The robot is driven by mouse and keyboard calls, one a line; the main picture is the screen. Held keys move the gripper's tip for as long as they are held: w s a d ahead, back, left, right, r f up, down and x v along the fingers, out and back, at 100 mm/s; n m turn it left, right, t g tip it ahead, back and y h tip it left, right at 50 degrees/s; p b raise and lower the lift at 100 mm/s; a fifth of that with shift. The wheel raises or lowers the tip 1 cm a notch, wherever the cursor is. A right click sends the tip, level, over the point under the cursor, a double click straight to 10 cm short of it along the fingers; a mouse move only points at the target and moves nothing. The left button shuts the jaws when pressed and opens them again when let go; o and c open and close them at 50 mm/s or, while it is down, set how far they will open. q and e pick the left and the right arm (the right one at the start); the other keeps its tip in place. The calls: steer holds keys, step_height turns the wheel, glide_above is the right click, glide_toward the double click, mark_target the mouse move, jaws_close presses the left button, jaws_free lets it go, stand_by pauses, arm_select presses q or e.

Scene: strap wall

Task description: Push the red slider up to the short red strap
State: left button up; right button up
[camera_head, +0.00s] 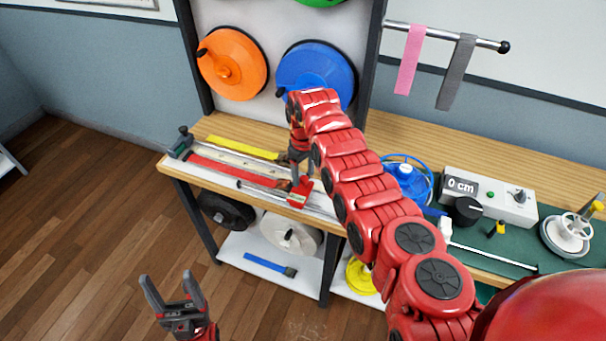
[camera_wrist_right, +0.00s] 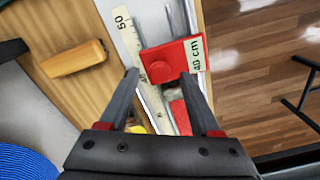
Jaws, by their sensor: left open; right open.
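The red slider (camera_head: 300,193) sits on the measuring rail at the front of the workbench. In the right wrist view the slider (camera_wrist_right: 165,62) carries a "40 cm" label and a round red knob. A short red strap (camera_head: 235,170) lies along the rail, left of the slider; part of it (camera_wrist_right: 180,116) shows between my fingers in the wrist view. My right gripper (camera_head: 298,172) is open, pointing down at the slider, its fingertips at the slider's near side; contact cannot be told. My left gripper (camera_head: 174,295) is open and empty, low over the floor.
A yellow strap (camera_head: 243,148) lies behind the red one. A black-knobbed end stop (camera_head: 182,143) closes the rail's left end. A blue reel (camera_head: 407,180) and a "0 cm" device (camera_head: 490,197) stand to the right. A blue strap (camera_head: 268,265) lies on the lower shelf.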

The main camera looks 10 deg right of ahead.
step_height(320, 180, up, 17)
steer(key=b, duration=0.2)
steer(key=shift+b, duration=0.35)
steer(key=shift+f, duration=0.15)
